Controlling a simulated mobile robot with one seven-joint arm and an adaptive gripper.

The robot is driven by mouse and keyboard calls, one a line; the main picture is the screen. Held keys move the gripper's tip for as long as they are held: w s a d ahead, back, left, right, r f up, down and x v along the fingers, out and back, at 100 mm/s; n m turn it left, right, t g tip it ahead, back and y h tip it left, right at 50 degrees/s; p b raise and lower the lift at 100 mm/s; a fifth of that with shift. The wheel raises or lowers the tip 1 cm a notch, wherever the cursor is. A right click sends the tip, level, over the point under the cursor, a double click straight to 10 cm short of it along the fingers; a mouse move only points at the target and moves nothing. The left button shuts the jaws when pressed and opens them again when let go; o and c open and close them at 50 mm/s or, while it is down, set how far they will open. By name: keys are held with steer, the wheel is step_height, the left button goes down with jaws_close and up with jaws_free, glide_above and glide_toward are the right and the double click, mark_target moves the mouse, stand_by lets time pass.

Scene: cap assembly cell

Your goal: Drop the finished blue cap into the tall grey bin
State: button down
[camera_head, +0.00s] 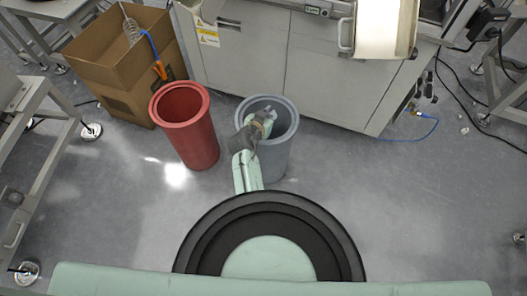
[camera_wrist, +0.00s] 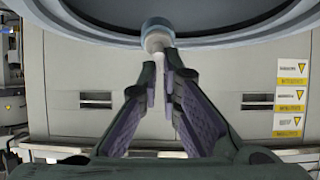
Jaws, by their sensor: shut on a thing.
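The tall grey bin (camera_head: 278,158) stands on the floor in front of the machine cabinet. My gripper (camera_head: 262,117) is over the bin's open top in the head view. In the wrist view my gripper (camera_wrist: 160,60) is shut on a small blue cap (camera_wrist: 156,27) with a pale stem between the fingertips. The grey bin's rim (camera_wrist: 240,35) curves across the top of the wrist view, behind the cap. I cannot tell how far the cap is below or above the rim. In the head view the cap is too small to make out.
A red bin (camera_head: 190,135) stands to the left of the grey bin. An open cardboard box (camera_head: 118,60) is behind it. The grey machine cabinet (camera_head: 330,80) stands close behind the grey bin.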

steer(key=c, duration=1.7)
jaws_free()
steer(key=shift+r, duration=0.1)
steer(key=v, duration=1.2)
